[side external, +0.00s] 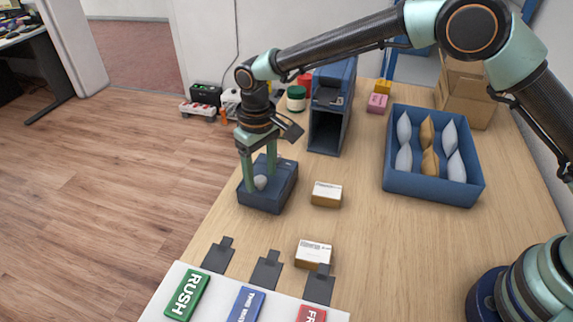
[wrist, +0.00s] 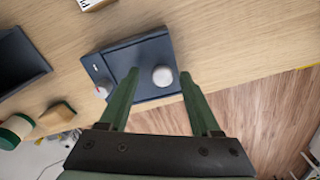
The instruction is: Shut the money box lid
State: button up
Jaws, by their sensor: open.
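The dark blue money box (side external: 283,190) stands on the wooden counter near its left edge, below my gripper. It also shows in the wrist view (wrist: 112,57). A pale round knob (wrist: 163,76) sits on its dark top and shows between my fingers in the side view (side external: 260,183). My gripper (side external: 261,180) points down with its fingers apart, one on each side of the knob. In the wrist view my gripper (wrist: 160,76) is open, and I see no finger clearly touching the knob. I cannot tell how far the lid is open.
Two small labelled boxes (side external: 327,194) (side external: 314,254) stand right of and in front of the money box. A dark blue open-fronted bin (side external: 328,128) is behind it. A blue crate (side external: 433,193) with several pouches stands at right. Labelled stamps lie in front.

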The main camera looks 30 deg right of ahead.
aim_at(264, 178)
notch_tip(264, 178, up, 12)
dwell(0.5)
jog(key=s+d+r+m+t, duration=0.1)
jog(key=s+d+r, duration=0.2)
jog(key=d+r, duration=0.35)
jog(key=s+d+r+m+t, duration=0.1)
jog(key=s+d+r+t, duration=0.15)
jog(key=d, duration=0.65)
jog(key=s+d+f+m+t, duration=0.2)
jog(key=s+d, duration=0.9)
jog(key=s, duration=0.1)
jog(key=shift+f, duration=0.35)
